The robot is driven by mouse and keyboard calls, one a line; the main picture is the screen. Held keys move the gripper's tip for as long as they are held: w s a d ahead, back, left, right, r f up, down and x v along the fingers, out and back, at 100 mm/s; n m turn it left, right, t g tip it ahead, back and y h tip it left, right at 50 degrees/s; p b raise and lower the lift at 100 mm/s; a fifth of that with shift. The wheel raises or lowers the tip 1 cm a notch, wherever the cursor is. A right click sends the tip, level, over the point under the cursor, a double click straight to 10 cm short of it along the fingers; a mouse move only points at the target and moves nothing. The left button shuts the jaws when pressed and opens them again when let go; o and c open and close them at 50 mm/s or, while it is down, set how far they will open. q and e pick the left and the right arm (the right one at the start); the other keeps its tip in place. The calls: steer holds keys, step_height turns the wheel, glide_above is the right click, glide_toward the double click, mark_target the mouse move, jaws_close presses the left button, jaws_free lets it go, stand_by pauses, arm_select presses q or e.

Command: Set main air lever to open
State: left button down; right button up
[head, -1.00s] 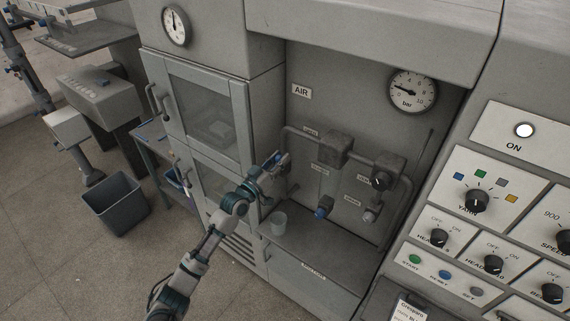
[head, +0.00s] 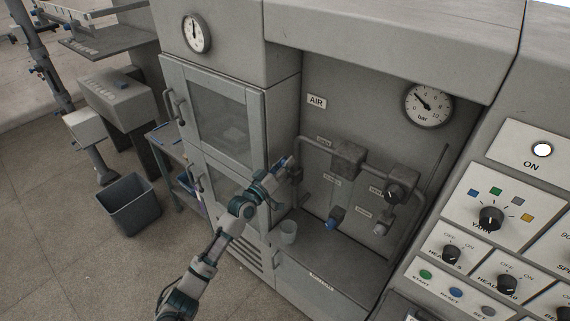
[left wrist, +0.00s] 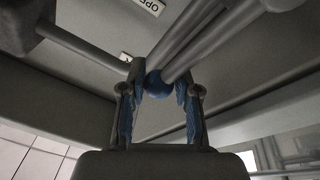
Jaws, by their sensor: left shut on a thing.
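The main air lever shows in the left wrist view as a grey rod ending in a blue ball knob (left wrist: 157,83). My left gripper (left wrist: 158,91) has its two blue-padded fingers closed around this knob. In the head view my left gripper (head: 284,166) is at the left end of the air pipework, under the AIR sign (head: 317,101). The gripper hides most of the lever there. A label reading OPEN (head: 324,141) is on the panel near the pipe, and a partly cut label (left wrist: 150,5) shows in the left wrist view. My right gripper is out of view.
The air pressure gauge (head: 428,104) is on the recess back wall. A pipe with a grey regulator block (head: 348,159) runs right of my gripper. A cup (head: 288,231) stands on the ledge below. The glazed cabinet door (head: 219,119) is close on the left.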

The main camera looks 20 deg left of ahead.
arm_select(q)
steer(key=c, duration=0.8)
jaws_free()
steer(key=shift+d+f, duration=0.15)
steer(key=shift+f, duration=0.25)
steer(key=shift+w+r, duration=0.1)
steer(key=shift+r, duration=0.05)
steer(key=v, duration=1.2)
